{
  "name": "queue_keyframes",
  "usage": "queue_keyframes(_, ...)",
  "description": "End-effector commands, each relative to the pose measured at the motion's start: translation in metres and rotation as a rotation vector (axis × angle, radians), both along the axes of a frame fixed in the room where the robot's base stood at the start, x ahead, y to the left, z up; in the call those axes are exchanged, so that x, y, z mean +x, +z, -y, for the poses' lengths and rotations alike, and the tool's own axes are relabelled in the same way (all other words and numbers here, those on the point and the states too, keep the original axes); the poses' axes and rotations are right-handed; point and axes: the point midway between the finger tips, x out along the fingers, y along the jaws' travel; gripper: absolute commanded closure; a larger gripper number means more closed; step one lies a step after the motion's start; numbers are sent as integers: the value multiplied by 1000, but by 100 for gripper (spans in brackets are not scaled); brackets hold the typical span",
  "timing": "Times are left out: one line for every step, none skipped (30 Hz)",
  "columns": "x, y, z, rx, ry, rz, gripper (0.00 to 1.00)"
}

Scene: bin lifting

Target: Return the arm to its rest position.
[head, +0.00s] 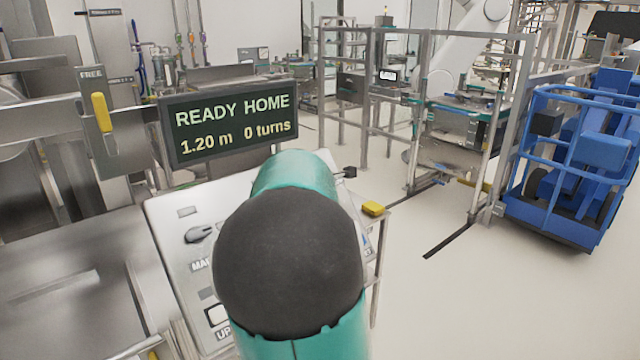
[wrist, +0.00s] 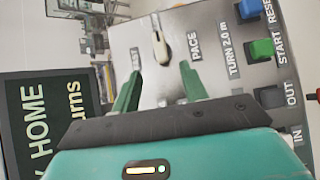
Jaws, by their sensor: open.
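My arm fills the lower middle of the head view, a teal link with a dark round joint; it hides much of the control panel (head: 170,215) and my gripper. In the wrist view my gripper (wrist: 160,85) shows two green fingers apart, with nothing between them. It faces the control panel (wrist: 205,60). A pale lever (wrist: 160,45) marked PACE lies just beyond the fingertips. A blue button (wrist: 249,9) and a green button (wrist: 261,49) marked START sit to the right.
A display (head: 230,125) reads READY HOME, 1.20 m, 0 turns. A yellow handle (head: 102,112) under FREE is at left. A yellow block (head: 373,208) sits at the panel's right edge. A blue wheeled frame (head: 565,165) stands right. Pale floor (head: 440,300) is clear at lower right.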

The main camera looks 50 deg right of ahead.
Motion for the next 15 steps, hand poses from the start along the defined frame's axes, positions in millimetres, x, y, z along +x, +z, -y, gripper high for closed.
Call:
queue_keyframes(-1, 1, -3, 1, 1, 0, 56)
queue_keyframes(-2, 2, -4, 1, 1, -1, 56)
queue_keyframes(-2, 2, -5, 1, 1, -1, 56)
queue_keyframes(-3, 2, -6, 1, 1, -1, 56)
queue_keyframes(-3, 3, -6, 1, 0, 0, 56)
queue_keyframes(-4, 3, -6, 2, 0, 0, 56)
queue_keyframes(-4, 3, -6, 1, -1, 0, 56)
queue_keyframes(-4, 3, -6, 2, -1, -1, 56)
queue_keyframes(-4, 3, -6, 2, -1, -1, 56)
queue_keyframes(-4, 3, -6, 2, -1, -1, 56)
queue_keyframes(-4, 3, -6, 2, -1, -1, 56)
queue_keyframes(-4, 3, -6, 1, -1, 0, 56)
queue_keyframes(-4, 3, -6, 1, -1, 0, 56)
queue_keyframes(-4, 3, -6, 1, -1, 0, 56)
queue_keyframes(-4, 3, -6, 1, -1, 0, 56)
